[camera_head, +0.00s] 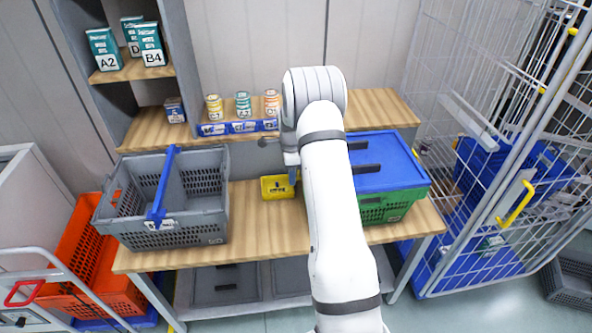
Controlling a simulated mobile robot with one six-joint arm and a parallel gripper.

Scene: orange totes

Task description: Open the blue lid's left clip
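The blue lid (391,162) sits on a green crate (397,207) on the wooden bench, right of centre. The lid has dark slots or handles on top. Its left side is hidden behind my white arm, so the left clip cannot be seen. My gripper (293,176) hangs near the left side of the crate, just above the bench and beside a small yellow bin. Only a small bluish part of it shows below the wrist, and its fingers are too small to read.
A grey basket (181,229) with a blue handle stands left on the bench (256,232). A small yellow bin (273,190) is beside my gripper. Cans and small blue labels (238,127) line the back shelf. A wire cage trolley (490,190) stands close on the right.

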